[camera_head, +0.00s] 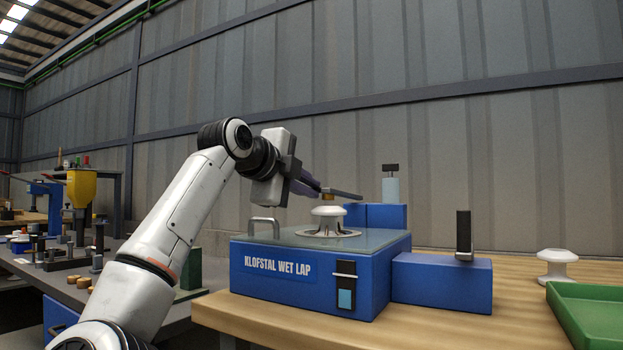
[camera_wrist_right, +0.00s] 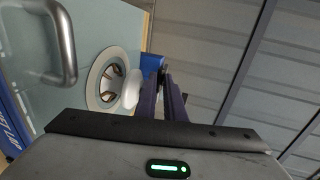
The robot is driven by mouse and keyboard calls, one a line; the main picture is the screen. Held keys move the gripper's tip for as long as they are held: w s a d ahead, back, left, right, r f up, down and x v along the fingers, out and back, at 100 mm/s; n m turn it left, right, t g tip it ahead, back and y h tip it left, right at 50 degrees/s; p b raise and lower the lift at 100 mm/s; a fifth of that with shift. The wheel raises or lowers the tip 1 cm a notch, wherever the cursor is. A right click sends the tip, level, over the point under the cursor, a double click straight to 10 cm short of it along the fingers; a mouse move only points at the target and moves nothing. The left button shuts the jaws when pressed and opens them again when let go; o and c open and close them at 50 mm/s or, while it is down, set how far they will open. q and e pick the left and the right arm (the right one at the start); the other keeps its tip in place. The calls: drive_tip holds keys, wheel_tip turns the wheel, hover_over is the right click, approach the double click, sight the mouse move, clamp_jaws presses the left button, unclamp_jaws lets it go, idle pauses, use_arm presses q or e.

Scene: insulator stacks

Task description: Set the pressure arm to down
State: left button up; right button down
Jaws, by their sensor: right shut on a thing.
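The pressure arm (camera_head: 346,194) is a dark bar on the blue block at the back of the blue wet lap machine (camera_head: 310,275). It lies nearly level, just above a white insulator (camera_head: 327,219) with a brass-coloured piece on top. The insulator stands on the machine's round plate and also shows in the wrist view (camera_wrist_right: 131,89). My right gripper (camera_head: 317,187) is shut on the pressure arm near its free end; its dark fingers show in the wrist view (camera_wrist_right: 164,88), where they hide most of the bar. My left gripper is not in view.
A metal handle (camera_head: 264,222) rises from the machine's front left. A blue box with a dark upright lever (camera_head: 464,232) stands to the right. Another white insulator (camera_head: 556,266) and a green tray (camera_head: 590,315) are farther right. A cluttered bench stands left.

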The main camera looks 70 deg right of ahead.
drive_tip(key=shift+s+d+f, duration=0.1)
drive_tip(key=shift+s+f, duration=0.05)
drive_tip(key=shift+f, duration=0.1)
drive_tip(key=c, duration=1.8)
unclamp_jaws()
drive_tip(key=shift+c, duration=0.2)
